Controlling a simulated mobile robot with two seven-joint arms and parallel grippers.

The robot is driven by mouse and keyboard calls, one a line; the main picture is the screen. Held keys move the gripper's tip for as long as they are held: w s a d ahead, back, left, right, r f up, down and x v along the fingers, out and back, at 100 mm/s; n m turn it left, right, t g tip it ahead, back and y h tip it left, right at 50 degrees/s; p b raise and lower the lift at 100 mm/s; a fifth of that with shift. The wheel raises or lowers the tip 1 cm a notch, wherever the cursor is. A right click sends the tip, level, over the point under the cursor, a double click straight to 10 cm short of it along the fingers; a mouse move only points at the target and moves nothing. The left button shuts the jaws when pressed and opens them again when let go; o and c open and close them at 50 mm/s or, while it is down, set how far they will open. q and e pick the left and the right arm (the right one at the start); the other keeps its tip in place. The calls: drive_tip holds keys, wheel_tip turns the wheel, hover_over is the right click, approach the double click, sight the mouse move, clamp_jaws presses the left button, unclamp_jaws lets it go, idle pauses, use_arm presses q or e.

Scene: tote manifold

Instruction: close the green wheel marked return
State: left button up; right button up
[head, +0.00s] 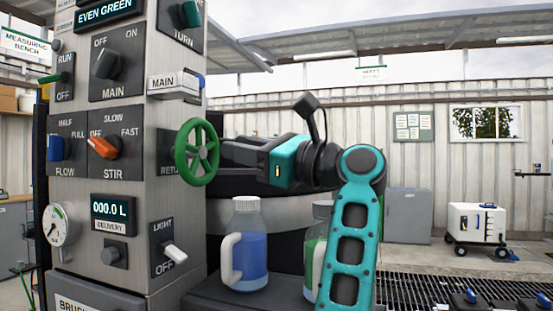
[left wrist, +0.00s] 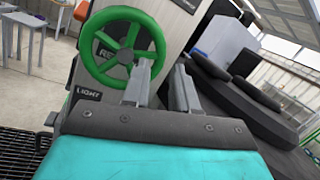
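The green wheel (head: 197,152) stands out from the grey panel, beside a label whose visible letters begin "RETU"; the wheel covers the rest. In the left wrist view the wheel (left wrist: 124,47) shows its rim, spokes and hub, with "RE" readable behind it. My left gripper (head: 226,152) is just right of the wheel, pointing at it. Its fingers (left wrist: 164,70) are apart with nothing visibly held. One finger overlaps the wheel's lower right rim in the left wrist view; the other is outside it. I cannot tell whether they touch. My right gripper is not in view.
The panel carries an orange stir knob (head: 104,147), a main lever (head: 176,84), a light switch (head: 173,253) and a gauge (head: 60,224). A blue-filled jug (head: 247,258) stands below the wheel, with a green-filled one partly behind my arm.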

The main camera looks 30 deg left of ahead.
use_arm(q)
drive_tip(key=d+f, duration=0.1)
drive_tip(key=d, duration=0.7)
drive_tip(key=shift+s+f, duration=0.15)
drive_tip(key=shift+f, duration=0.1)
